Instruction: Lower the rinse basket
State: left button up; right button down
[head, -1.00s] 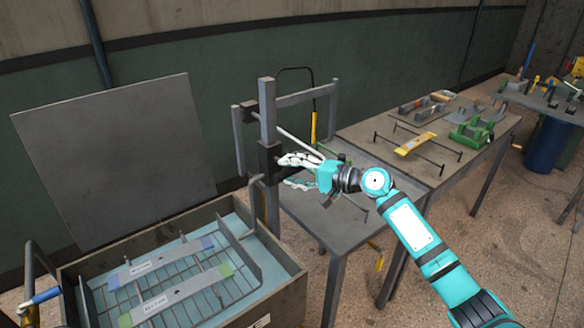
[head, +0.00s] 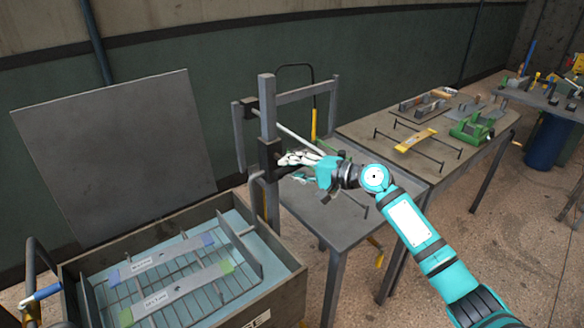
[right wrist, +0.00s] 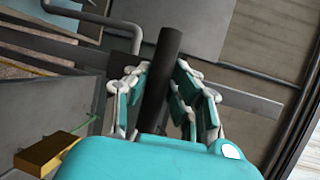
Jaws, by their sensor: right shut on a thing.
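The rinse basket (head: 240,250), a dark wire frame, sits inside the open tank (head: 282,287) at the lower left. Two labelled grey plates with blue and green ends, (head: 165,258) and (head: 180,290), lie across its wires. A dark block (head: 269,158) is on the upright post (head: 267,110) beside the tank. My right gripper (head: 290,168) is at the right side of this block. In the right wrist view a dark round handle (right wrist: 163,80) runs between its fingers (right wrist: 158,100), which are shut on it. My left gripper is not in view.
A grey lid panel (head: 115,155) stands behind the tank. A bar with a blue grip (head: 40,295) is at its left. Right of the post are a table (head: 340,222) and a bench (head: 455,178) with a yellow plate (head: 415,140) and a green fixture (head: 478,128).

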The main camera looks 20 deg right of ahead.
notch_tip(320, 180, down, 17)
jog(key=b, duration=1.2)
jog(key=shift+s+r+b, duration=0.15)
jog(key=shift+b, duration=0.15)
jog(key=c, duration=1.3)
grip_release()
jog(key=shift+o, duration=0.7)
jog(key=shift+r, duration=0.1)
